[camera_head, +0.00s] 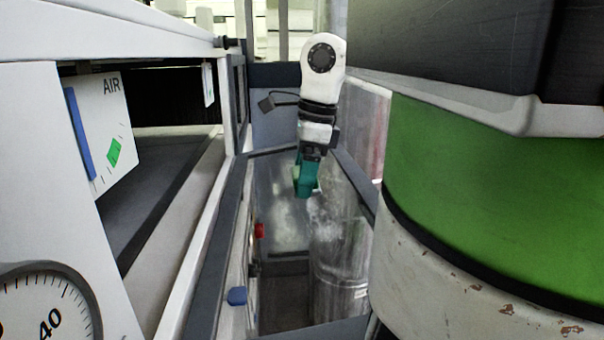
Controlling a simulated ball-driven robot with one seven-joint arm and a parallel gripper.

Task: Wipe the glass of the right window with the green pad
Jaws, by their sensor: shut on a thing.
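My gripper (308,168) hangs down at the end of the white arm, near the upper middle of the view. It is shut on the green pad (305,186), which sits at its lower end. Below and behind the pad is a dark-framed glass pane (285,215), with whitish smears (322,215) near the pad. I cannot tell whether the pad touches the glass. The gripper partly hides the pad and the pane's upper part. Only this one pane shows clearly, so I cannot tell which window it is.
A white housing with an AIR indicator plate (103,130) and a round dial (45,308) stands close on the left. A red knob (259,230) and a blue knob (237,296) stick out along the narrow gap. A large green-banded round body crowds the right.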

